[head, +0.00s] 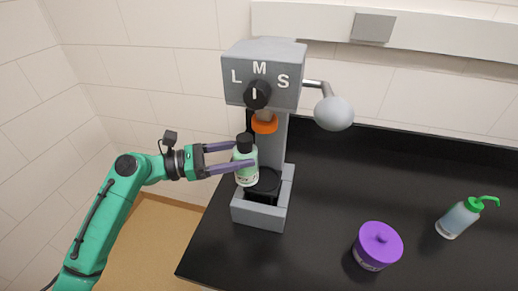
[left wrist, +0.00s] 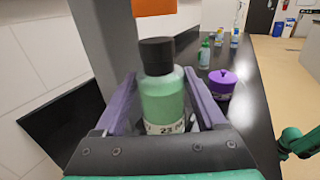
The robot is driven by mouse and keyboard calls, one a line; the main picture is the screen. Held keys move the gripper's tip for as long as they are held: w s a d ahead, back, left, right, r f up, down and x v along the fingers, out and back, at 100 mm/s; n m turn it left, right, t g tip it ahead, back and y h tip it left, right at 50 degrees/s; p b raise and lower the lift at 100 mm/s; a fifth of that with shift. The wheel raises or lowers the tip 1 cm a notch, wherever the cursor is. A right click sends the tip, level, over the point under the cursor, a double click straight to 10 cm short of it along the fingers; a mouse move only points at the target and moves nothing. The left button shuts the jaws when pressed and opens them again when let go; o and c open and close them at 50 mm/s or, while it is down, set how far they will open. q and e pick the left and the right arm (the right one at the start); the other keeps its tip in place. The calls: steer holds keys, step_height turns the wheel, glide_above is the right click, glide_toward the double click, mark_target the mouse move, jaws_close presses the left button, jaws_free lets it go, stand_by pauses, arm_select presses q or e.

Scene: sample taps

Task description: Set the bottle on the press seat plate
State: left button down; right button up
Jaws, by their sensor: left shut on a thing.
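The bottle (head: 246,168) is pale green with a black cap and a white label. My left gripper (head: 245,157) is shut on it, with one purple finger on each side. The bottle looks upright, at the left side of the grey press (head: 264,76). The black seat plate (head: 266,184) is in the press base, below and right of the bottle, partly hidden. I cannot tell whether the bottle touches it. In the left wrist view the bottle (left wrist: 161,95) stands between the fingers (left wrist: 162,104). My right gripper does not show in the head view.
An orange collar (head: 265,124) hangs above the seat. A lever with a grey knob (head: 333,113) sticks out right of the press. A purple lidded pot (head: 377,247) and a green-topped wash bottle (head: 461,217) stand on the black bench (head: 330,190). The bench between is clear.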

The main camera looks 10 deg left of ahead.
mark_target(256, 148)
arm_select(q)
steer(key=x, duration=0.1)
steer(key=p+x, duration=0.1)
steer(key=x, duration=0.2)
steer(key=shift+r+p, duration=0.3)
steer(key=shift+r, duration=0.05)
steer(key=shift+w+d+f, duration=0.1)
steer(key=shift+d+f, duration=0.05)
steer(key=shift+f, duration=0.4)
steer(key=shift+w+d+f, duration=0.15)
steer(key=shift+f, duration=0.35)
steer(key=shift+s+f, duration=0.1)
jaws_free()
steer(key=shift+f, duration=0.1)
